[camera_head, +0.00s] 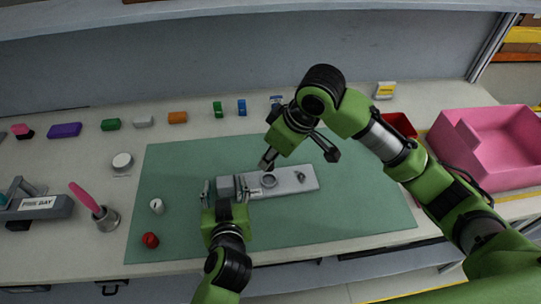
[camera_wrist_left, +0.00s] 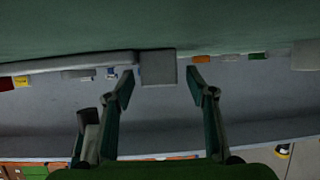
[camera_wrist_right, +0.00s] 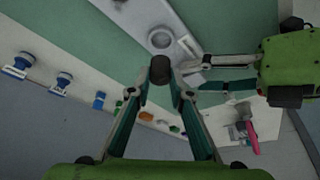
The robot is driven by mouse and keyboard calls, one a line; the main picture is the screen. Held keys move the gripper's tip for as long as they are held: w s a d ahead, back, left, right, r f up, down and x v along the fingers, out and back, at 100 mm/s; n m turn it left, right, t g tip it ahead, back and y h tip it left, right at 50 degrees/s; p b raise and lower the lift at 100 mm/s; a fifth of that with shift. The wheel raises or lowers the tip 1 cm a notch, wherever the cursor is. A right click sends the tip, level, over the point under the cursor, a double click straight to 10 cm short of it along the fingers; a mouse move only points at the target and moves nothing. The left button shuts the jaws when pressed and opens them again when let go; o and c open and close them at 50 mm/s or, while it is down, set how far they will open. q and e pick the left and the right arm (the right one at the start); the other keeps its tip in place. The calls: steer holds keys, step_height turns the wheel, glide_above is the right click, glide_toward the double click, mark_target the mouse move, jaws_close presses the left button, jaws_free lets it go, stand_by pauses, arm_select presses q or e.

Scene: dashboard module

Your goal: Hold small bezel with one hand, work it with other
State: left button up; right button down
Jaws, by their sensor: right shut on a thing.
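A long grey plate (camera_head: 296,181) lies on the green mat, with a grey block (camera_head: 225,187) at its left end. A light ring (camera_head: 270,181) sits on the plate; it also shows in the right wrist view (camera_wrist_right: 187,47). I cannot tell which part is the small bezel. My left gripper (camera_head: 226,192) is open, its fingers on either side of the block, with a gap at one finger in the left wrist view (camera_wrist_left: 160,72). My right gripper (camera_wrist_right: 160,82) is shut on a small dark round-ended piece (camera_wrist_right: 160,67), close beside the ring.
A red cap (camera_head: 150,240) and a white cap (camera_head: 157,205) stand at the mat's left side. A cup with a pink-handled tool (camera_head: 106,219) is further left. Small coloured blocks line the back. A pink bin (camera_head: 490,150) stands at right. The mat's right part is clear.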

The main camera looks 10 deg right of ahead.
arm_select(q)
steer(key=shift+s, duration=0.15)
steer(key=v, duration=1.1)
steer(key=shift+s+r, duration=0.15)
steer(key=shift+s, duration=0.25)
